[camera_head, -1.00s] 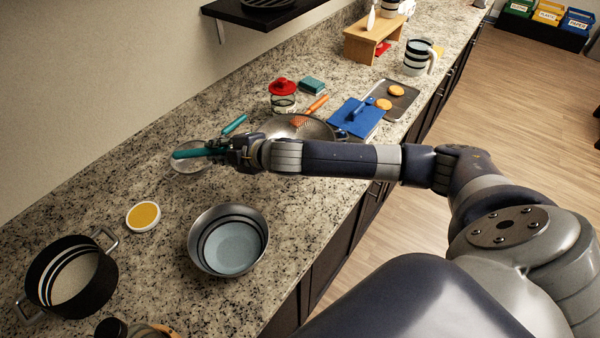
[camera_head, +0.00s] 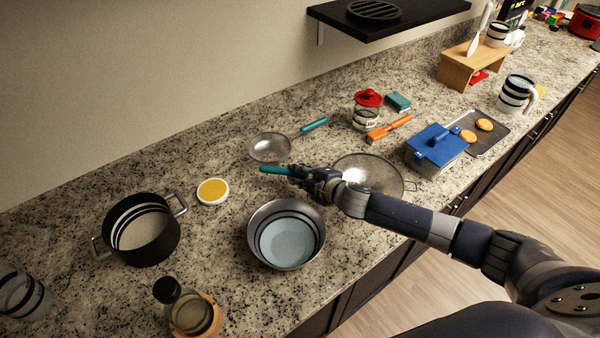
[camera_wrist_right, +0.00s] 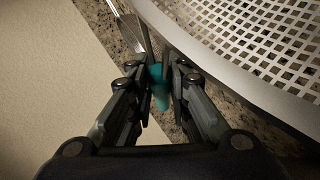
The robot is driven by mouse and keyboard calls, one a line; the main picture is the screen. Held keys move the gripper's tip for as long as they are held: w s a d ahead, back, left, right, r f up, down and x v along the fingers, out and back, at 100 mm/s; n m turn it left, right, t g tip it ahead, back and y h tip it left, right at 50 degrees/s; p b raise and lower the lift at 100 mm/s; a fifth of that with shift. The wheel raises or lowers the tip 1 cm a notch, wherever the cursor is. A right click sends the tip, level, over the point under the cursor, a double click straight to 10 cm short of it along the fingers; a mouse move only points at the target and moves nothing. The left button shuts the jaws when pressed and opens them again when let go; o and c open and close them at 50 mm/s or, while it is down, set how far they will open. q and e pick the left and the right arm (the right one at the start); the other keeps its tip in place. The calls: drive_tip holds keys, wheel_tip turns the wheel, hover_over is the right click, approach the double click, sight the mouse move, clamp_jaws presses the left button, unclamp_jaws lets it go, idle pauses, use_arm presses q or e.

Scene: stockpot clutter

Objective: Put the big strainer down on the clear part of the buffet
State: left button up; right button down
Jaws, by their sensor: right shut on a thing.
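The big strainer (camera_head: 360,172) is a wide silver mesh bowl on or just above the granite buffet (camera_head: 215,235); I cannot tell whether it touches the top. My right gripper (camera_head: 303,174) is shut on its teal handle (camera_head: 272,169), and my forearm crosses in front of the bowl. In the right wrist view, the perforated bowl (camera_wrist_right: 265,45) fills the upper right and the teal handle (camera_wrist_right: 159,88) sits between the fingers (camera_wrist_right: 160,75). My left gripper is not in view.
A smaller strainer (camera_head: 268,148) with a teal handle lies behind my gripper. A metal bowl (camera_head: 257,245), yellow-topped lid (camera_head: 213,191) and black pot (camera_head: 150,250) are nearby. An orange-handled tool (camera_head: 390,128), red-lidded jar (camera_head: 366,112) and blue-lidded box (camera_head: 435,145) stand beyond the strainer.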

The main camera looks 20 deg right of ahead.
drive_tip(key=c, duration=1.9)
unclamp_jaws()
drive_tip(key=shift+f, duration=0.15)
drive_tip(key=shift+c, duration=0.2)
drive_tip(key=o, duration=0.4)
drive_tip(key=shift+s+r, duration=0.1)
drive_tip(key=shift+r, duration=0.1)
drive_tip(key=b+v, duration=0.2)
drive_tip(key=v, duration=1)
drive_tip(key=shift+b, duration=0.3)
